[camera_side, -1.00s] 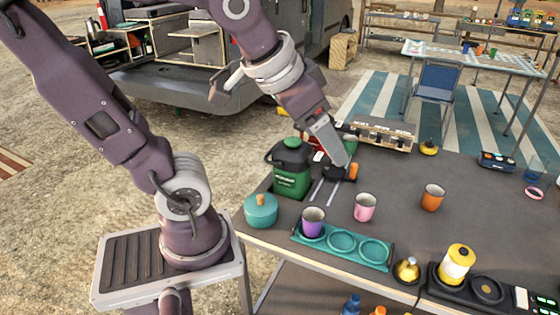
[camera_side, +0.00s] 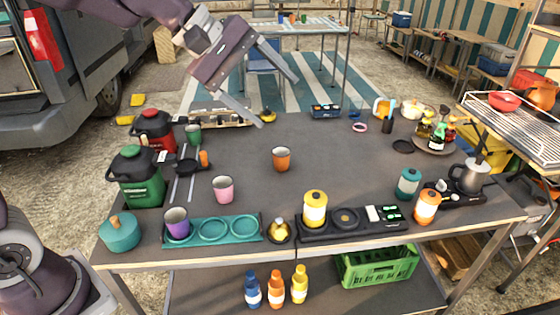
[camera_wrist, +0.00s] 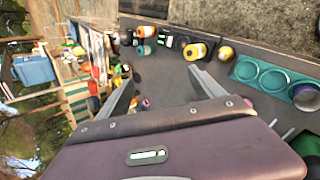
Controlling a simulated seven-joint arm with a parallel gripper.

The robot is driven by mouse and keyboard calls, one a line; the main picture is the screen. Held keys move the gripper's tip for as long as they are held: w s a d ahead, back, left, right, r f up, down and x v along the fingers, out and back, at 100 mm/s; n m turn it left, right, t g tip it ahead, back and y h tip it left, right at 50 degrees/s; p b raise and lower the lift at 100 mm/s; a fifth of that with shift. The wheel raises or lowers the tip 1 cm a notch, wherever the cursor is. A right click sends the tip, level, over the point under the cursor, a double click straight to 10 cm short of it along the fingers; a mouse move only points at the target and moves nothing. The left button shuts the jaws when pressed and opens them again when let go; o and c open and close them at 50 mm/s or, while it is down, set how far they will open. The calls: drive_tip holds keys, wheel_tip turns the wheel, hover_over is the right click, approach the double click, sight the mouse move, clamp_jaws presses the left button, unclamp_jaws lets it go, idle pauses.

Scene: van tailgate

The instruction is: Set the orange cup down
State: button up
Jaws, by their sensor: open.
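The orange cup (camera_side: 281,159) stands upright on the dark table, right of the pink cup (camera_side: 223,189). My gripper (camera_side: 278,102) is open and empty, its two fingers spread wide above the back of the table. In the side picture it shows above the orange cup, apart from it. A teal tray (camera_side: 249,221) with round recesses lies at the front edge. The purple cup (camera_side: 177,224) stands in its left recess; the other two are empty.
A yellow lantern (camera_side: 315,208) and a small brass-coloured pot (camera_side: 279,231) stand right of the tray. A green canister (camera_side: 138,177), a teal pot (camera_side: 120,232) and a dark pan (camera_side: 187,162) are at left. The table's middle, right of the orange cup, is clear.

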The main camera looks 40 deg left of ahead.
drive_tip(key=w+a+f+n, duration=0.3)
drive_tip(key=w+f+n, duration=0.2)
drive_tip(key=w, duration=0.4)
drive_tip(key=n+t+y, duration=0.1)
drive_tip(key=n+y, duration=0.1)
drive_tip(key=n, duration=0.8)
hover_over(281, 160)
drive_tip(key=s+d, duration=0.2)
drive_tip(key=d, duration=0.2)
wheel_tip(281, 160, down, 14)
drive_tip(key=a+f+n, duration=0.1)
drive_tip(key=f, duration=0.2)
drive_tip(key=w+a+f+n+y, duration=0.1)
drive_tip(key=a+f+n, duration=0.1)
drive_tip(key=f, duration=0.1)
drive_tip(key=a+f+n+y, duration=0.1)
drive_tip(key=a+f+n, duration=0.1)
drive_tip(key=f, duration=0.2)
drive_tip(key=shift+w+a, duration=0.2)
drive_tip(key=shift+w, duration=0.05)
drive_tip(key=x, duration=0.7)
drive_tip(key=shift+w+a, duration=0.1)
drive_tip(key=shift+a, duration=0.25)
